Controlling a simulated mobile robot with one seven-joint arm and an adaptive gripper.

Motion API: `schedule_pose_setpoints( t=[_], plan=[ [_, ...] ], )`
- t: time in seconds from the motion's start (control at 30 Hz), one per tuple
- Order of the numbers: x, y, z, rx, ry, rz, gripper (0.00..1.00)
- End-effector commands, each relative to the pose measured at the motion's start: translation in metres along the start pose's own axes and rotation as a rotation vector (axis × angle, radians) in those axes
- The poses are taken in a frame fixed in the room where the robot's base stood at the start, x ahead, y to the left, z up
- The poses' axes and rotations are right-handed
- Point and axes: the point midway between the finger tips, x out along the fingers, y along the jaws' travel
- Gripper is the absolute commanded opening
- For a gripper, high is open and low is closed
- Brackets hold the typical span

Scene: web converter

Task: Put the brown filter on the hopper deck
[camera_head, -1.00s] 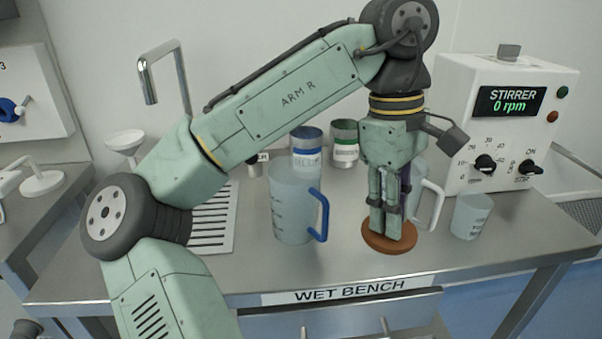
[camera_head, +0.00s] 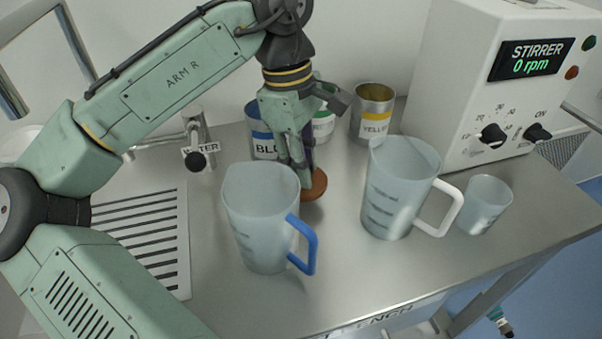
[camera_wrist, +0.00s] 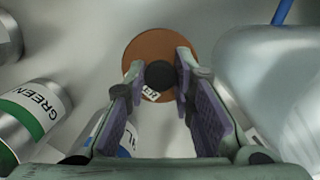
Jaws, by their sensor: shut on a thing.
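The brown filter (camera_head: 316,186) is a round brown disc, partly hidden behind my fingers and the blue-handled jug in the head view. In the wrist view the brown filter (camera_wrist: 148,52) shows a black knob at its centre and a white label. My gripper (camera_head: 302,178) points down with its fingers at the knob; it is shut on the filter. In the wrist view my gripper (camera_wrist: 165,95) has its two pads on either side of the knob. Whether the disc touches the bench I cannot tell. I cannot identify the hopper deck in these views.
A blue-handled jug (camera_head: 262,225) stands close in front of the filter, a white-handled jug (camera_head: 392,190) to the right. Blue, green and yellow-labelled cans (camera_head: 374,112) stand behind. A small beaker (camera_head: 486,205) and the stirrer (camera_head: 500,90) are at right. The bench front (camera_head: 345,285) is clear.

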Motion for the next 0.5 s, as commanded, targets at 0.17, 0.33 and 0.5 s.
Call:
schedule_pose_setpoints(
  t=[0.17,0.33,0.5],
  plan=[
    [0.024,-0.001,-0.003,0.001,-0.001,-0.003,0.00],
    [0.033,0.000,-0.005,0.001,-0.001,0.000,0.00],
    [0.034,0.000,-0.005,0.001,-0.001,0.000,0.00]
  ],
)
